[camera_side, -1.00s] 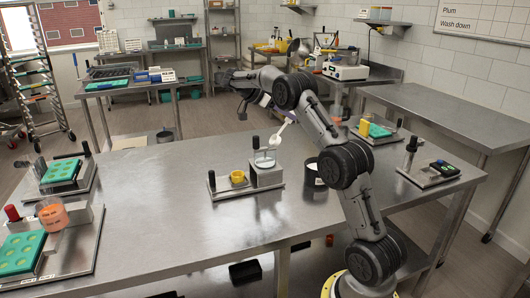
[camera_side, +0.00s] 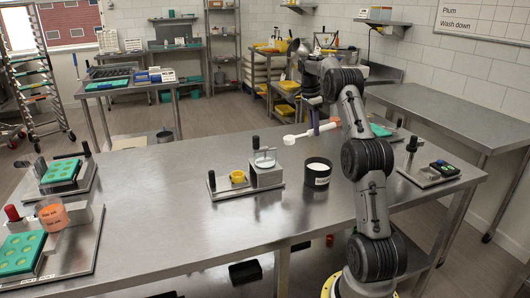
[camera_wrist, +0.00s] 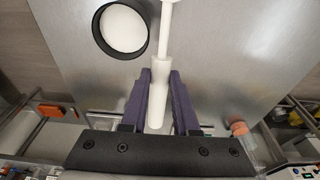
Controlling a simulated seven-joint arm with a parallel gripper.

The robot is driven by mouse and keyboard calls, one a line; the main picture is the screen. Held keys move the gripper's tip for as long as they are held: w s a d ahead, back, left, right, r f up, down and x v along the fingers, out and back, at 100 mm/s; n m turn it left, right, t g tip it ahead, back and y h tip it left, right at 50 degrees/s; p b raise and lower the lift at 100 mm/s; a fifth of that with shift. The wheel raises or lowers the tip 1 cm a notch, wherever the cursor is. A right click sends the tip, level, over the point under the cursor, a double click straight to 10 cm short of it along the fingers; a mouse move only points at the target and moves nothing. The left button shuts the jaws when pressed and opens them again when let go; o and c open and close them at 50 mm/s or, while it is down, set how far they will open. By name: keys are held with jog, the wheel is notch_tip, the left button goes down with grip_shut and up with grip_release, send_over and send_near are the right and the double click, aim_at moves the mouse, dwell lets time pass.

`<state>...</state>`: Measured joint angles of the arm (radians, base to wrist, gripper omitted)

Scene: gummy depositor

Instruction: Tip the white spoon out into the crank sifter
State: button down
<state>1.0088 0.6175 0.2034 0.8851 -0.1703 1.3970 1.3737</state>
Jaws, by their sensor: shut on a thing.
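My gripper (camera_side: 315,124) is shut on the handle of the white spoon (camera_side: 290,139), above the steel table. The spoon's bowl points left in the side view, and I cannot tell whether it holds anything. In the wrist view the spoon's pale handle (camera_wrist: 164,52) runs up between the purple fingers (camera_wrist: 160,95); its bowl is mostly cut off at the top edge.
A black tub of white material (camera_side: 317,172) stands right of the sifter; it shows in the wrist view too (camera_wrist: 146,42). Green mould trays (camera_side: 62,170) are at far left. The table's middle left is clear.

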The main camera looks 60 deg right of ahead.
jog(key=shift+s+d+f+t+y, duration=0.35)
jog(key=shift+d+f, duration=0.05)
jog(key=shift+f, duration=0.15)
jog(key=shift+s+d+f+t+y, duration=0.35)
jog(key=shift+f, duration=0.15)
jog(key=shift+a+r, duration=0.1)
jog(key=shift+r, duration=2.45)
